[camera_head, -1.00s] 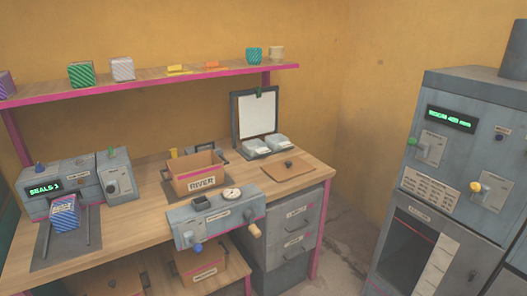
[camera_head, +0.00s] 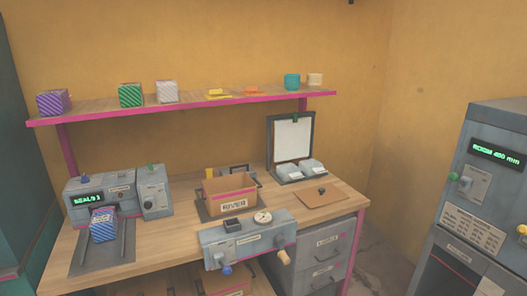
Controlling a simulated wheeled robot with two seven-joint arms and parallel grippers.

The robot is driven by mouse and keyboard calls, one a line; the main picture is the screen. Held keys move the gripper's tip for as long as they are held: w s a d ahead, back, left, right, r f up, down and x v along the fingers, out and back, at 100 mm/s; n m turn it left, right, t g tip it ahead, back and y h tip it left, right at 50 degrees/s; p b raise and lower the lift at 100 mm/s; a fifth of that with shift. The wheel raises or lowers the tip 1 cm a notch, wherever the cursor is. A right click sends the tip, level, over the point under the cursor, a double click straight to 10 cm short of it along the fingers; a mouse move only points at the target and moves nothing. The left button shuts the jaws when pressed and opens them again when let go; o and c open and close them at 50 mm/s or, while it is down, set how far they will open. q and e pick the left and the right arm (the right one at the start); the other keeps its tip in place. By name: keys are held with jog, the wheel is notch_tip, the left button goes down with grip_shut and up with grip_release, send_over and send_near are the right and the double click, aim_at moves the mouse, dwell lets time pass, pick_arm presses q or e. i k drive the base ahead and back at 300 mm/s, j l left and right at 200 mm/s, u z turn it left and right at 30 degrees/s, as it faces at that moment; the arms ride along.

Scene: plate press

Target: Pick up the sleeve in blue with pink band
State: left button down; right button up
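A small blue striped box-like sleeve with a pinkish band (camera_head: 103,225) sits upright on the dark tray in front of the grey sealing machine (camera_head: 100,192), at the left of the workbench. The machine's green display appears to read "SEALS" and a digit. Neither of my grippers shows in the head view, so nothing is seen touching the sleeve.
The pink-edged shelf (camera_head: 190,106) above holds purple, green and white striped boxes and cups. A cardboard box marked RIVER (camera_head: 231,195) and a grey gauge unit (camera_head: 247,239) stand mid-bench. A tall grey machine (camera_head: 480,200) is at right.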

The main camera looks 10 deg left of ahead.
aim_at(104, 226)
jog(key=u, duration=1.4)
